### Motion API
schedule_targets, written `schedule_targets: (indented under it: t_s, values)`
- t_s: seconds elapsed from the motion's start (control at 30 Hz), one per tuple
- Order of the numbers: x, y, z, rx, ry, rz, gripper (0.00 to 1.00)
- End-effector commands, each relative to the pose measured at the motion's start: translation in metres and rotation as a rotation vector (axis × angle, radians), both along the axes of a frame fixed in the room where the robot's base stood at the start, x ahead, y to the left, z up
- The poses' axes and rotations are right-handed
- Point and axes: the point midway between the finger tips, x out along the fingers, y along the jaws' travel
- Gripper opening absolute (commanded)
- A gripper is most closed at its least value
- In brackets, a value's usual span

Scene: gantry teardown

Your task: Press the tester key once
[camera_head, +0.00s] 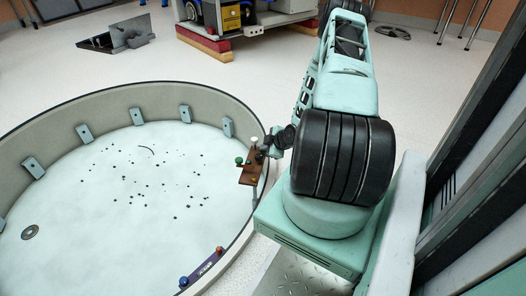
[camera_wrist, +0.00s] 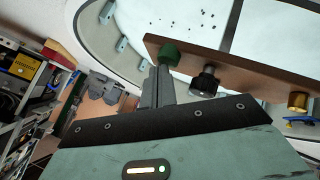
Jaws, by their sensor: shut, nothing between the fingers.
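A brown board (camera_head: 249,176) with knobs on it, apparently the tester, sits at the right rim of the round tub. In the wrist view the board (camera_wrist: 245,68) runs across the upper right. It carries a green knob (camera_wrist: 168,55), a black knob with a pale face (camera_wrist: 205,83) and a brass knob (camera_wrist: 298,101). I cannot tell for sure which is the key. My gripper (camera_wrist: 162,74) is shut and empty, its fingertips close to the green knob; contact is unclear. In the head view my gripper (camera_head: 271,144) is beside the board, partly hidden by my arm.
The round tub (camera_head: 107,98) has a pale floor with small dark bits and grey brackets around its wall. A purple bar (camera_head: 207,264) with blue and red ends lies by the near rim. A grey angled metal piece (camera_head: 122,37) and a wheeled rig (camera_head: 225,18) stand beyond on open floor.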

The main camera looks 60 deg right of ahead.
Motion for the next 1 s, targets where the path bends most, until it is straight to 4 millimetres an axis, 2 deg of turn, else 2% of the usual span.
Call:
schedule_targets:
  t_s: [0.5,1.0]
  values:
    - [0.0,0.0,-0.002,0.0,0.001,0.0,0.0]
    - [0.0,0.0,0.017,-0.001,0.0,0.001,0.0]
